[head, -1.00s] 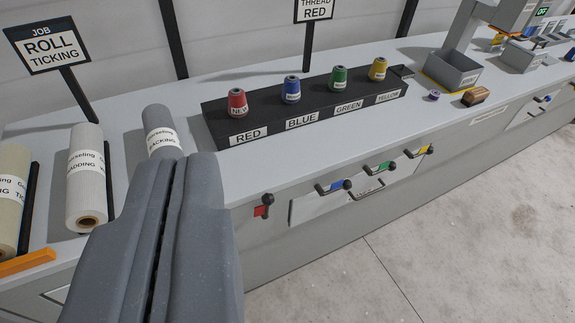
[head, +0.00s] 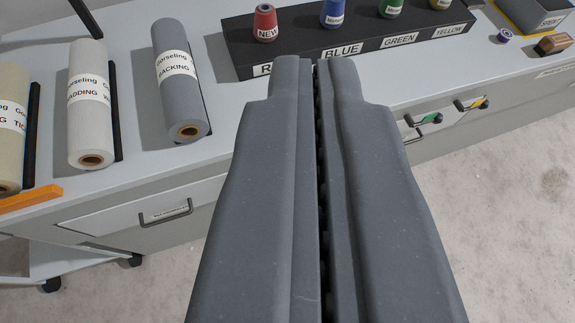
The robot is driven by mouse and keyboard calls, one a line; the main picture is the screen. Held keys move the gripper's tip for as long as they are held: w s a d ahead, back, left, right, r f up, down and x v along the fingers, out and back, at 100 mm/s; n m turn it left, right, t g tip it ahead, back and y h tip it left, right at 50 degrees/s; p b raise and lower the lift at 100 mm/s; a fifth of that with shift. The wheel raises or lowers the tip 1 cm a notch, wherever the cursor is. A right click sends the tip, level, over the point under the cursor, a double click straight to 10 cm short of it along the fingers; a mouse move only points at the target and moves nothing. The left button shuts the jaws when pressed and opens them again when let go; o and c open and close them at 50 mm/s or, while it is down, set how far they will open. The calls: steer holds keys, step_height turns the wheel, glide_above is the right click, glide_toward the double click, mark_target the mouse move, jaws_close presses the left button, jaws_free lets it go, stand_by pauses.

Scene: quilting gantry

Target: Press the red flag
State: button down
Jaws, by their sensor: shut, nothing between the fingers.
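My gripper (head: 316,64) is shut and empty. It fills the middle of the view, its tips over the front of the black thread rack and partly covering the rack's red label. The red flag is not visible now; my gripper appears to hide that stretch of the bench front. The blue flag is hidden too. The green flag (head: 430,118) and the yellow flag (head: 476,103) show on the bench front, right of my gripper. I cannot tell whether my gripper touches anything.
The black rack (head: 237,57) holds a red cone (head: 265,23), a blue cone (head: 333,13) and others. Grey (head: 180,85), white (head: 90,105) and cream (head: 10,135) rolls lie at left, near an orange bar (head: 30,199). Floor (head: 520,220) is clear at right.

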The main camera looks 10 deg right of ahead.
steer(key=w+a+f+g+h+p, duration=0.25)
steer(key=w+f+g, duration=0.25)
steer(key=w+f, duration=1)
steer(key=a+f+g, duration=0.1)
steer(key=a+f, duration=0.2)
steer(key=f, duration=0.6)
steer(key=w+a+f+g+h, duration=0.1)
steer(key=a+f+g, duration=0.1)
steer(key=f, duration=0.6)
steer(key=shift+a+f+n+g+p, duration=0.3)
steer(key=shift+a+f+p, duration=0.1)
steer(key=shift+a, duration=0.15)
steer(key=shift+w+d, duration=0.1)
steer(key=w+d+f+b, duration=0.2)
steer(key=w+d+f, duration=0.2)
steer(key=d+f, duration=0.3)
steer(key=shift+x, duration=0.9)
steer(key=shift+s, duration=0.15)
